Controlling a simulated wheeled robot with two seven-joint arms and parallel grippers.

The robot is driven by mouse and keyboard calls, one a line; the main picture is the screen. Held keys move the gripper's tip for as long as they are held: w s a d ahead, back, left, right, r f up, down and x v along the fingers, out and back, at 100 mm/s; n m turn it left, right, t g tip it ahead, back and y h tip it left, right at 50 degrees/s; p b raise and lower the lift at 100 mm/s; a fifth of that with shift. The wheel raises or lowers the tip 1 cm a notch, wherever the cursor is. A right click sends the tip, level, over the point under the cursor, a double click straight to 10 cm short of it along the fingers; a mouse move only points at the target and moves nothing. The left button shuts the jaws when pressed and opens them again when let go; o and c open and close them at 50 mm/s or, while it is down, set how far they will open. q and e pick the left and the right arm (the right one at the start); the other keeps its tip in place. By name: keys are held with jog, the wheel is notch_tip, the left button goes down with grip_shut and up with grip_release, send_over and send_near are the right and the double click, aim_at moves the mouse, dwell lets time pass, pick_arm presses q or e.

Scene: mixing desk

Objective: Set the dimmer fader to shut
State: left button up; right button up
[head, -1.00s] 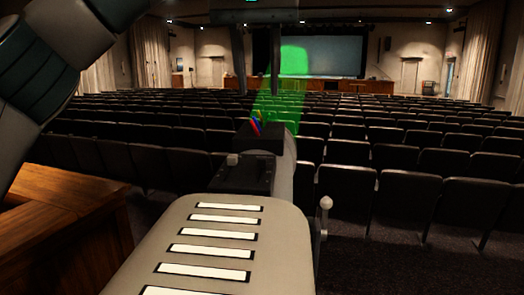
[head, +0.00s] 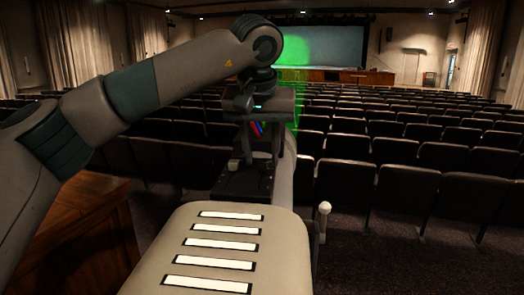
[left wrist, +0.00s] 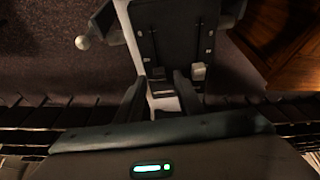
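The black control panel (head: 240,183) stands ahead of me in the head view. In the left wrist view the panel (left wrist: 175,35) shows dark slots and a small pale fader cap (left wrist: 198,71) near its lower right edge. I take this cap to be the dimmer fader. My left gripper (head: 262,160) is over the panel, fingers pointing down, and hides part of it. In the left wrist view its fingers (left wrist: 160,76) are apart with nothing gripped. The cap is just right of the right-hand finger; contact cannot be told. My right gripper is not in view.
A ball-ended lever (head: 324,208) stands right of the panel. Small red and blue pieces (head: 256,129) show behind my gripper. A wooden desk (head: 85,240) is at the left. Rows of dark seats (head: 405,195) fill the room towards a screen (head: 338,47) with a green light patch.

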pick_arm(q)
jog(key=shift+w+f, duration=0.25)
jog(key=shift+f, duration=0.35)
